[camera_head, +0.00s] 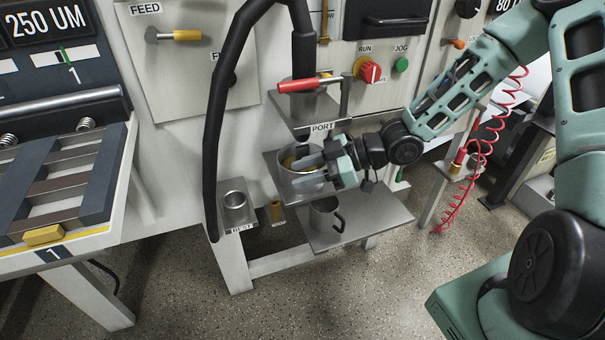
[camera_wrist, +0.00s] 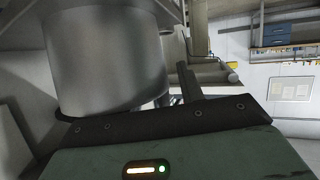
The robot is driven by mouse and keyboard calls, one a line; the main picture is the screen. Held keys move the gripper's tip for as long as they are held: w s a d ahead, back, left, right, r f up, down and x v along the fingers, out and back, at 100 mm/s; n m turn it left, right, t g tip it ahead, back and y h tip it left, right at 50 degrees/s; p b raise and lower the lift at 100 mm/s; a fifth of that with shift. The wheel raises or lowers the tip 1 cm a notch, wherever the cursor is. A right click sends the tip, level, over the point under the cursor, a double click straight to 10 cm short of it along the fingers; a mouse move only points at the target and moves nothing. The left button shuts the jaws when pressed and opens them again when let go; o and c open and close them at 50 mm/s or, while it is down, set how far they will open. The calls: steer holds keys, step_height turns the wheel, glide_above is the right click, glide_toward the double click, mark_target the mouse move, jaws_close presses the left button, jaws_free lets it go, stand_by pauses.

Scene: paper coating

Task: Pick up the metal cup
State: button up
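Metal cups stand at the machine's front. One metal cup (camera_head: 303,187) is on the middle shelf under the PORT label, partly hidden by my gripper, with a brownish inside. My gripper (camera_head: 306,163) is at its rim, reaching in from the right. In the wrist view a large metal cylinder (camera_wrist: 105,60) fills the upper left, very close. One finger (camera_wrist: 189,82) shows just right of it, and the other finger is hidden. I cannot tell whether the fingers touch the cup. A second metal cup (camera_head: 323,222) with a dark handle stands on the lower shelf.
A small round metal cup (camera_head: 236,200) sits on the left ledge labelled REST. Above PORT is a cylinder with a red-handled lever (camera_head: 300,85). A thick black hose (camera_head: 212,130) hangs at left. A red coiled hose (camera_head: 475,180) hangs at right. Floor in front is clear.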

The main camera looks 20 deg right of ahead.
jaws_close()
stand_by(0.3)
